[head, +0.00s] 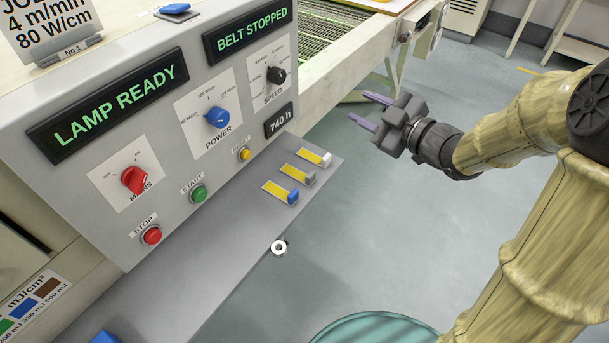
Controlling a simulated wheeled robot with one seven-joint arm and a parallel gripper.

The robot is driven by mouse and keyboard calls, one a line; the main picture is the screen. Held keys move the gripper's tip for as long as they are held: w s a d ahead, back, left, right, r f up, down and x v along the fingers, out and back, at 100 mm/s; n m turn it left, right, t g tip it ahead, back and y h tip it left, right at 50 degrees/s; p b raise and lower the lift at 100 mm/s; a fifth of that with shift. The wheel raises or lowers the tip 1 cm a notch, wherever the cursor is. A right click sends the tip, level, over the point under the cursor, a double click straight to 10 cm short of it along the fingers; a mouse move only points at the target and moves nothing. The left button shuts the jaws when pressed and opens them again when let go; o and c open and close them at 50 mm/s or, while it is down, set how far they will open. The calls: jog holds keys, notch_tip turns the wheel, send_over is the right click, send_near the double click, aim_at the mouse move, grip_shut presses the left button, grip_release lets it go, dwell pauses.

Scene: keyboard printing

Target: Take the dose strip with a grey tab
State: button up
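Three yellow dose strips lie in a row on the grey shelf (222,236) below the control panel. The middle one is the dose strip with a grey tab (292,171); its tab is at its right end. The strip with a white tab (309,155) lies beyond it, and the strip with a blue tab (274,188) lies on the near side. My gripper (359,105) is to the right of the strips and apart from them, in the air past the shelf edge. Its two purple-grey fingers are spread, point left, and hold nothing.
The control panel (160,128) with knobs and buttons rises behind the shelf. A small white ring-shaped object (279,247) is at the shelf's front edge. A conveyor belt (320,30) stands at the back. Open floor (400,235) lies right of the shelf.

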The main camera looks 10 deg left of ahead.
jog(key=s+d+f+m+h, duration=0.1)
jog(key=d+f+m+h, duration=0.7)
jog(key=d+m+h, duration=0.3)
jog(key=s+d+f+m+g+h, duration=0.1)
jog(key=s+d+f+m+g, duration=0.1)
jog(key=s, duration=0.5)
jog(key=s+d+f+m+g+h, duration=0.1)
jog(key=s+f+m+g, duration=0.3)
jog(key=s, duration=0.4)
jog(key=shift+s+d+f+m+g, duration=0.2)
jog(key=shift+d+f+m+g, duration=0.2)
jog(key=shift+d+m+g, duration=0.3)
jog(key=shift+w+d, duration=0.1)
